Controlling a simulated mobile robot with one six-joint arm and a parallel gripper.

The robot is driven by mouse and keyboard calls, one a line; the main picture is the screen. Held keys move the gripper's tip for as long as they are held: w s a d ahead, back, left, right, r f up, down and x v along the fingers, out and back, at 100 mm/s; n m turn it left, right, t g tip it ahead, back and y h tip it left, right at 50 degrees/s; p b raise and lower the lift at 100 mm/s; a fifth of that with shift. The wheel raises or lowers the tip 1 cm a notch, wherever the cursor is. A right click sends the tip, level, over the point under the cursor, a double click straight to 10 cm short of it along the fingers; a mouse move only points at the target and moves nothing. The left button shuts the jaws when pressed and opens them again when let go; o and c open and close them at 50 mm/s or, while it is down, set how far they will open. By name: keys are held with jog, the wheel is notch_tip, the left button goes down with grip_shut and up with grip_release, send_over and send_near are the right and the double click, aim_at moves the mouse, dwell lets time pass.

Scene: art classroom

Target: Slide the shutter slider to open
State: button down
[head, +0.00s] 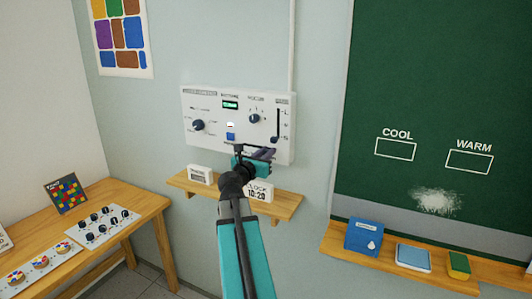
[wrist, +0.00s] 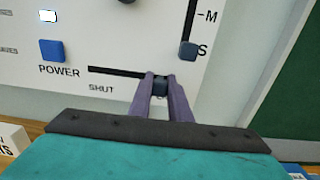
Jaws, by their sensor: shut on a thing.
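The white control panel (head: 265,100) is fixed to the wall in the head view. In the wrist view a dark horizontal slot (wrist: 115,72) runs along the panel's lower part, with the word SHUT under its left part. The dark shutter slider knob (wrist: 160,86) sits toward the right of the visible slot, well right of that word. My gripper (wrist: 159,90) is shut on this knob, one finger on each side. My gripper (head: 262,153) also shows at the panel's lower edge in the head view. The fingers hide the slot's right end and any label there.
A blue POWER button (wrist: 52,50) lies left of the slot. A vertical slider knob (wrist: 188,50) is close above right of my fingers.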

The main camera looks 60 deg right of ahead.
jog(key=shift+s+d, duration=0.1)
jog(key=shift+s, duration=0.2)
jog(key=c, duration=1.7)
grip_release()
jog(key=shift+c, duration=0.2)
jog(key=shift+o, duration=0.5)
jog(key=shift+s, duration=0.2)
jog(key=shift+w, duration=0.25)
jog(key=s+a+b, duration=0.2)
jog(key=a+b, duration=1.1)
jog(key=b, duration=0.2)
jog(key=shift+a, duration=0.35)
